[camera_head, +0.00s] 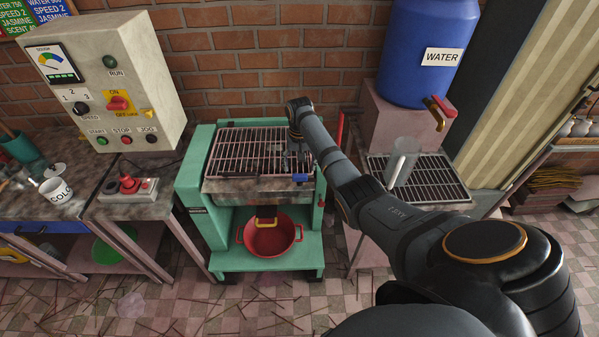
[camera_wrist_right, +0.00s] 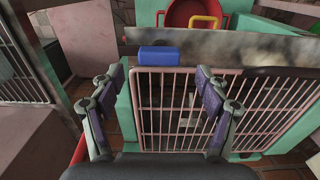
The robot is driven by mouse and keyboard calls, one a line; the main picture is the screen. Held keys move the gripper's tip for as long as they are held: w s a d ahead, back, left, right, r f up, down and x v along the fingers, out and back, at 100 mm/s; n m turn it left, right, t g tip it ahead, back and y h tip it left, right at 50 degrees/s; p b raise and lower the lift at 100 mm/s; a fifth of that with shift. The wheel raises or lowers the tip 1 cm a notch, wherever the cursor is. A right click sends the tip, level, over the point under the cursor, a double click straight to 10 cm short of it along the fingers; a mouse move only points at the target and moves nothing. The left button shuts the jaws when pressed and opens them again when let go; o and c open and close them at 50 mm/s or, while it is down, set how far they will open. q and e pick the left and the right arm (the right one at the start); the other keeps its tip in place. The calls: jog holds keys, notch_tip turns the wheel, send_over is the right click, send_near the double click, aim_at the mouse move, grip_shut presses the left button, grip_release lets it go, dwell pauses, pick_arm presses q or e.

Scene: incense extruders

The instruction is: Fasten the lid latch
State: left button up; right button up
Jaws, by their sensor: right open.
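The green extruder machine (camera_head: 195,180) stands in the middle of the head view. Its barred pink lid (camera_head: 245,152) lies down over the top. The blue latch tab (camera_head: 300,178) is at the lid's front right corner; in the right wrist view the blue tab (camera_wrist_right: 158,56) shows at the edge of the barred lid (camera_wrist_right: 160,115). My right gripper (camera_wrist_right: 160,76) is open and empty over that corner, a finger on each side of the tab in the picture, with no contact visible. In the head view the right gripper (camera_head: 296,157) is small and partly hidden by my arm. My left gripper is not in view.
A red pot (camera_head: 270,240) sits on the machine's lower shelf. A blue water barrel (camera_head: 418,50) and a clear cylinder (camera_head: 401,160) over a grate stand to the right. A red upright lever (camera_head: 340,130) is close to my right arm.

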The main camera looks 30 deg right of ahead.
aim_at(300, 175)
notch_tip(300, 175, down, 4)
jog(key=shift+s+r, duration=0.1)
jog(key=shift+f, duration=0.3)
jog(key=c, duration=1.2)
jog(key=shift+o, duration=0.2)
